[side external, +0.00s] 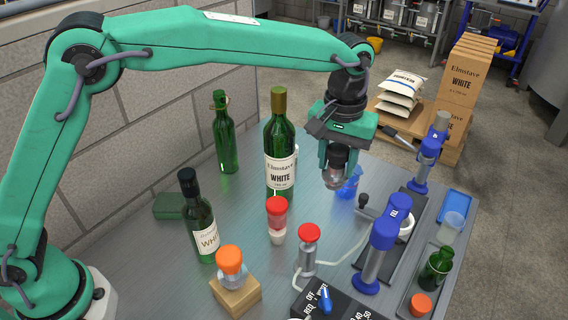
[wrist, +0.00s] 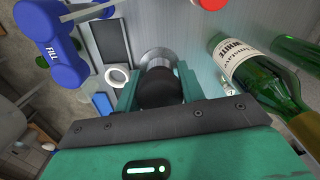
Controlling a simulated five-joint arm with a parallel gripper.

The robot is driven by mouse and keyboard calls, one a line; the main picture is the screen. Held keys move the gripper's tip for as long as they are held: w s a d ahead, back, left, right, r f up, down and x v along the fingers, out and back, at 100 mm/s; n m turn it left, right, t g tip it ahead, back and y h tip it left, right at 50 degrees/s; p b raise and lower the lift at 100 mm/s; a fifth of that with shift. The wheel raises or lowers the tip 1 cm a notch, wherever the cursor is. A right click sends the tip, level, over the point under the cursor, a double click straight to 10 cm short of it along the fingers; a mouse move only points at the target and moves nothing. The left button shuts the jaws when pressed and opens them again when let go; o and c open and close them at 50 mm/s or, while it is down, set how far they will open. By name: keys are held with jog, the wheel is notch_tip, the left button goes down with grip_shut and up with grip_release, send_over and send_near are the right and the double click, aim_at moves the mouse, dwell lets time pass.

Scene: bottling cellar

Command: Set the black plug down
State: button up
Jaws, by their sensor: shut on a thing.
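The black plug has a dark round top and a pale, shiny lower part (side external: 335,178). My gripper (side external: 338,154) is shut on it from above, to the right of the tall white-labelled bottle. In the wrist view the black top (wrist: 158,88) sits between my jaws, with the grey metallic part beyond it. The plug looks upright. It appears to hang above the steel table (side external: 150,258), but the exact gap is hard to tell. The jaws hide part of the plug.
Green bottles stand left, including a tall one (side external: 281,150) close to my gripper. A red-topped stopper (side external: 277,215), an orange-topped stopper (side external: 230,262) on a wooden block and a red knob (side external: 309,233) stand in front. A blue filling device (side external: 383,235) stands right. A small blue object (side external: 351,184) lies just behind the plug.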

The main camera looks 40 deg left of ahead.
jog(key=s+a+m, duration=0.1)
jog(key=s+a, duration=0.4)
jog(key=a, duration=0.5)
jog(key=s+a+m, duration=0.1)
jog(key=s+a, duration=0.4)
jog(key=a, duration=0.5)
notch_tip(320, 180, down, 12)
jog(key=shift+a+r, duration=0.15)
jog(key=shift+r, duration=0.05)
jog(key=shift+w, duration=0.1)
jog(key=shift+f, duration=1.85)
jog(key=shift+f, duration=0.1)
jog(key=o, duration=1)
jog(key=shift+o, duration=0.2)
